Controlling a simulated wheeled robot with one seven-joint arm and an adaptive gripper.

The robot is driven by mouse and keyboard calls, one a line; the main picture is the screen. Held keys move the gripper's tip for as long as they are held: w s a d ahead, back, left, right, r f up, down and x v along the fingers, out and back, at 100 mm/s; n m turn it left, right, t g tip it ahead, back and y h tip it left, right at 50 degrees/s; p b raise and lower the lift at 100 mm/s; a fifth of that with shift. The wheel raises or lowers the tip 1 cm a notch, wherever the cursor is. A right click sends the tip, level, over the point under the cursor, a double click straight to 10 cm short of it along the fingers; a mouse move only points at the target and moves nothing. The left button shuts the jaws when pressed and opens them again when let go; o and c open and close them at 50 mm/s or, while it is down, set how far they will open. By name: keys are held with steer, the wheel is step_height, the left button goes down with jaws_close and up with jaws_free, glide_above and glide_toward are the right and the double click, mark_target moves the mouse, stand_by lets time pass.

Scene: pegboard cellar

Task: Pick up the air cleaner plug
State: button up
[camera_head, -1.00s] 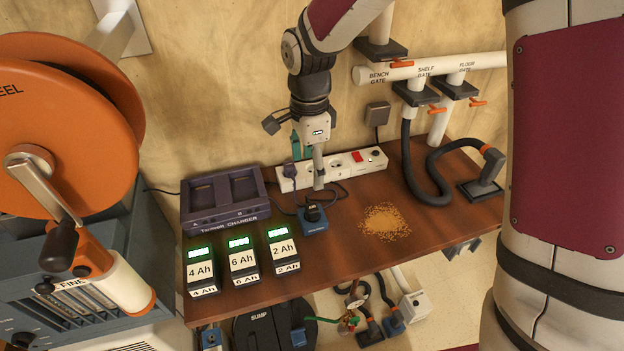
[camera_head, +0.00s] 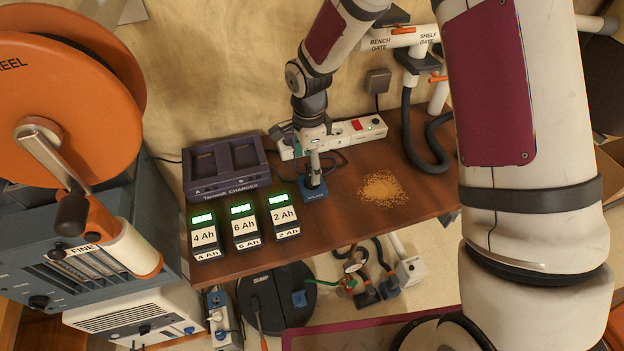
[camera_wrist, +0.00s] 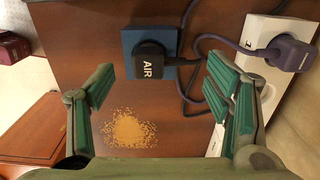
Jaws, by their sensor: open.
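The air cleaner plug (camera_wrist: 151,62) is black with the white word "AIR". It sits on a square blue block (camera_wrist: 143,38) on the brown bench, with a dark cord running off to the right. In the head view my gripper (camera_head: 314,178) is low, right over the blue block (camera_head: 313,195), and largely hides the plug. In the wrist view my gripper (camera_wrist: 160,88) is open, with green-padded fingers wide apart to the left and right. The plug lies between and a little beyond the fingertips, and I see no contact.
A white power strip (camera_head: 352,132) lies behind; a purple plug (camera_wrist: 285,53) is in it, close to the right finger. The charger (camera_head: 228,186) and several labelled batteries (camera_head: 243,226) stand left. Sawdust (camera_head: 382,188) lies right of the block on open bench.

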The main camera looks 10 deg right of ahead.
mark_target(310, 171)
steer(key=shift+f, duration=1.65)
steer(key=c, duration=1.3)
steer(key=shift+c, duration=0.3)
steer(key=shift+r, duration=0.15)
steer(key=shift+w+r, duration=0.1)
steer(key=shift+r, duration=0.45)
step_height(310, 171, up, 2)
steer(key=shift+r, duration=0.1)
steer(key=s+r+b, duration=0.1)
steer(key=s, duration=1.5)
steer(key=shift+d+r, duration=0.2)
steer(key=shift+d, duration=0.2)
steer(key=shift+s+r, duration=0.1)
steer(key=shift+r, duration=0.1)
steer(key=shift+r+p, duration=0.7)
steer(key=shift+r, duration=0.05)
